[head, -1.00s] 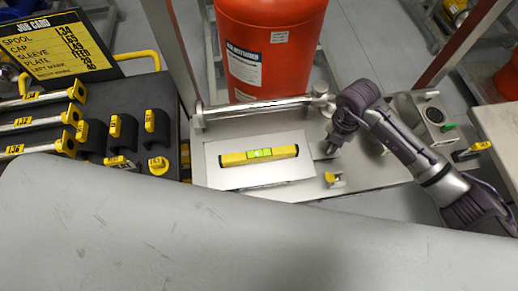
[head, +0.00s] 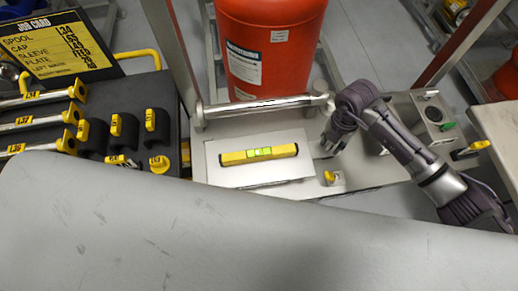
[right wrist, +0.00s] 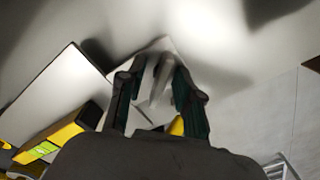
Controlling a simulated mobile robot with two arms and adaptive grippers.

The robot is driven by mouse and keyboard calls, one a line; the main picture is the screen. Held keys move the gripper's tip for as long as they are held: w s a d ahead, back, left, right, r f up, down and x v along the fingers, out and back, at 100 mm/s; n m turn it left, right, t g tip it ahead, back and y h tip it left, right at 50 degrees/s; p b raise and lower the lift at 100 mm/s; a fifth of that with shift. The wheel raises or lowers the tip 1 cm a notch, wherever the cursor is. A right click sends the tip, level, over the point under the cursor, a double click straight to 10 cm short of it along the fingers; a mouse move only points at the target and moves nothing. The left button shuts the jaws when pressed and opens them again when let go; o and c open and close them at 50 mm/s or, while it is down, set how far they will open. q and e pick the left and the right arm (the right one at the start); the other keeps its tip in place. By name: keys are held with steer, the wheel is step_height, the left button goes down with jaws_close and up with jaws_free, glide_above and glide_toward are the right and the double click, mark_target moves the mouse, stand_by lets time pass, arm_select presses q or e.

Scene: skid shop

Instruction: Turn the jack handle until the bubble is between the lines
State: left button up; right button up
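A yellow spirit level (head: 235,158) lies on a pale plate (head: 215,175). Its green vial (head: 262,152) is too small to tell exactly where the bubble sits against the lines. The level also shows in the right wrist view (right wrist: 62,134), at lower left. My right gripper (head: 328,150) points down just right of the plate. In the right wrist view its green-padded fingers (right wrist: 160,103) stand apart around a grey upright piece (right wrist: 160,80), perhaps the jack handle; I see no firm contact. The gripper hides this piece in the head view. My left gripper is out of view.
A red cylinder (head: 268,45) stands behind a metal bar (head: 260,107). A yellow-tagged block (head: 333,178) sits just below my right gripper. At left are a black tool board (head: 135,95) and a job card (head: 60,45). A grey surface fills the foreground.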

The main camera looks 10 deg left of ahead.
steer(key=shift+r+p, duration=2.7)
steer(key=shift+r, duration=0.9)
steer(key=shift+f+n+b, duration=0.1)
steer(key=shift+n+b, duration=0.2)
steer(key=shift+n, duration=0.1)
steer(key=n+b, duration=0.2)
steer(key=n, duration=0.1)
steer(key=shift+w+d, duration=0.1)
steer(key=n, duration=0.1)
steer(key=n+b, duration=0.1)
steer(key=shift+r+n, duration=0.45)
steer(key=shift+n, duration=0.15)
